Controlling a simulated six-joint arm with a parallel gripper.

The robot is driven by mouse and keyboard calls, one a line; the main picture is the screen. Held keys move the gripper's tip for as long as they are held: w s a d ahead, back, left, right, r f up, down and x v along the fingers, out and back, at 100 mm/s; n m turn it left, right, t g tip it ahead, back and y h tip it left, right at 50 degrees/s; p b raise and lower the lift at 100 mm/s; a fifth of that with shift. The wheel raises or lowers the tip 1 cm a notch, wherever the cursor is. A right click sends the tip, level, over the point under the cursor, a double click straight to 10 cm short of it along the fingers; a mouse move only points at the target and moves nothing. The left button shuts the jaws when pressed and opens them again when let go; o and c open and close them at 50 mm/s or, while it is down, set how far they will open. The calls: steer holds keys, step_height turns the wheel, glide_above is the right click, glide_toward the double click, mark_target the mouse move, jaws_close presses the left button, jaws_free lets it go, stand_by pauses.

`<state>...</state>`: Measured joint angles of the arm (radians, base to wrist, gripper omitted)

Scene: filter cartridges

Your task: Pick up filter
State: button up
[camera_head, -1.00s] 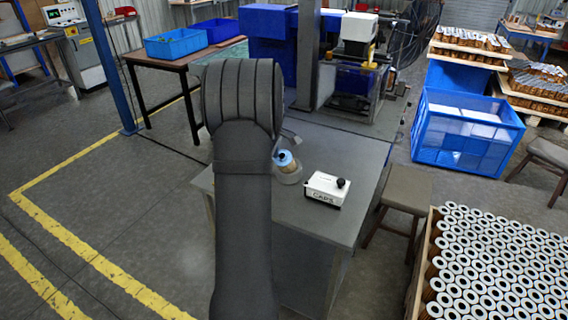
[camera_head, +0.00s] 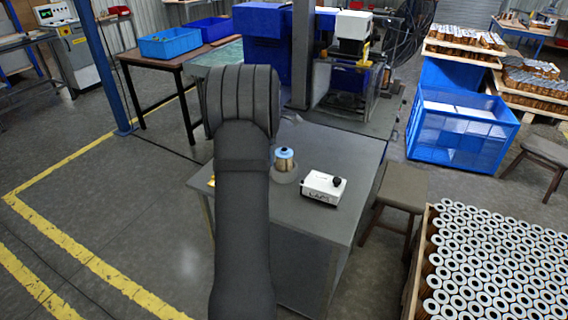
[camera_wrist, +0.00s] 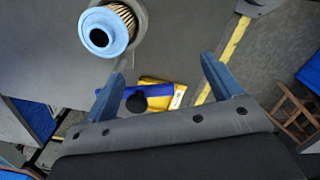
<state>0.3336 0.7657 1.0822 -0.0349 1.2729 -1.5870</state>
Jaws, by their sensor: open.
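The filter (camera_head: 285,160) has a blue end cap and a tan pleated body. It stands upright in a round grey holder (camera_head: 285,177) on the grey table. In the wrist view the filter (camera_wrist: 108,28) is at the upper left, with its blue ring and dark centre hole facing the camera. My gripper (camera_wrist: 163,68) is open and empty, its two blue-grey fingers wide apart. The filter is beyond and to the left of the fingers, apart from them. In the head view my dark arm hides most of the gripper.
A white box (camera_head: 323,188) with a black knob stands right of the filter. A yellow and blue item (camera_wrist: 155,92) shows between the fingers in the wrist view. A stool (camera_head: 397,187) and a crate of many filters (camera_head: 428,222) are right of the table.

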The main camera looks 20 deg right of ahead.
mark_target(284, 149)
steer(key=w+d+r+n+h, duration=0.1)
steer(key=w+d+r+n, duration=0.4)
steer(key=r, duration=0.4)
steer(key=shift+n, duration=0.4)
steer(key=f, duration=0.5)
steer(key=d+f, duration=0.1)
steer(key=f, duration=1.1)
steer(key=shift+d+f, duration=0.1)
steer(key=shift+d, duration=0.3)
steer(key=c, duration=1.2)
